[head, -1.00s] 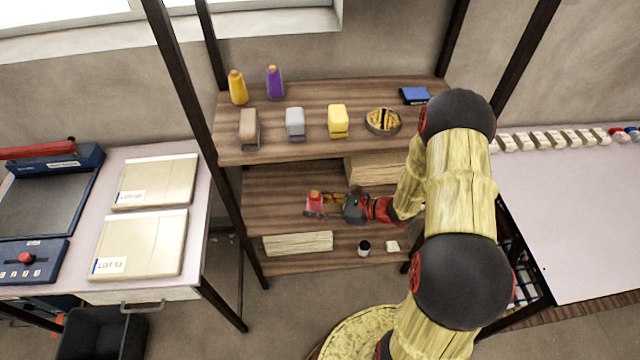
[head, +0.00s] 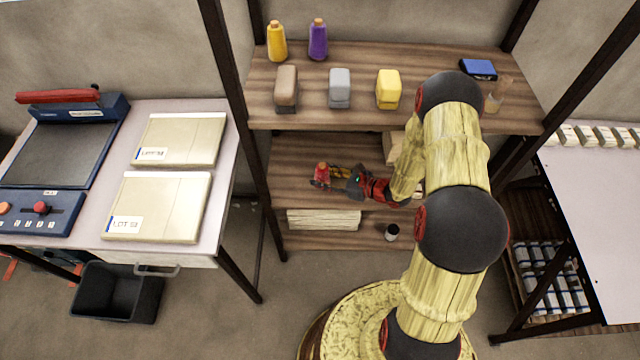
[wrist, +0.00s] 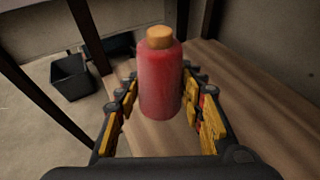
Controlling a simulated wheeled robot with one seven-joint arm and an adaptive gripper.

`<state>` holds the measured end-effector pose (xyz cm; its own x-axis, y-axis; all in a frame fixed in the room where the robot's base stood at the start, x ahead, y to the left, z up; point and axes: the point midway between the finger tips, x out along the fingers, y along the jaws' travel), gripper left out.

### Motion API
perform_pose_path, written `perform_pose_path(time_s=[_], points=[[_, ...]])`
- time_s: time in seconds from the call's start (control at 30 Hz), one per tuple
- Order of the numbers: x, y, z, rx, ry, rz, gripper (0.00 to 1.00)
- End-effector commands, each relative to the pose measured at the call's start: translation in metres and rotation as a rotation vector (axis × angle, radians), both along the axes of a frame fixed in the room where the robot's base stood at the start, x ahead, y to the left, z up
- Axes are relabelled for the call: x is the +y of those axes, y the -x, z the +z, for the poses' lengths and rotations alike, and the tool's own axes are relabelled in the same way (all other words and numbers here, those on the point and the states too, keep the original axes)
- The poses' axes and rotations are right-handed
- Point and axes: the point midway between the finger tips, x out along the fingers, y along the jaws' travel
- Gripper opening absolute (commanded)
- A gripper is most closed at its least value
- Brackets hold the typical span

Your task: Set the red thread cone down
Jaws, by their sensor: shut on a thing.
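The red thread cone (head: 321,173) is at the lower shelf (head: 290,180) of the rack, under the upper shelf. In the wrist view the cone (wrist: 160,85) stands upright with its tan top up, between the yellow-padded fingers. My gripper (head: 327,178) is shut on the cone, reaching in from the right. It also shows in the wrist view (wrist: 160,95). I cannot tell whether the cone's base touches the shelf. A yellow cone (head: 277,42) and a purple cone (head: 318,40) stand on the upper shelf (head: 430,70).
Brown, grey and yellow blocks (head: 388,89) stand on the upper shelf above. A rack post (head: 240,90) is at the left. Bare shelf surrounds the cone.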

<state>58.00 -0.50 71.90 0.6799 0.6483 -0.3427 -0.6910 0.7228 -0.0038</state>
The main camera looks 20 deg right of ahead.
Motion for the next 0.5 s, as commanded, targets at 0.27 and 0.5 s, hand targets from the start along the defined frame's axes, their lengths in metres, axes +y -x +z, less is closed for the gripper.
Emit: perform_pose_path(time_s=[0.27,0.5], points=[[0.004,-0.014,-0.017,-0.001,0.001,0.000,0.10],[0.006,-0.018,-0.051,0.002,-0.001,-0.001,0.10]])
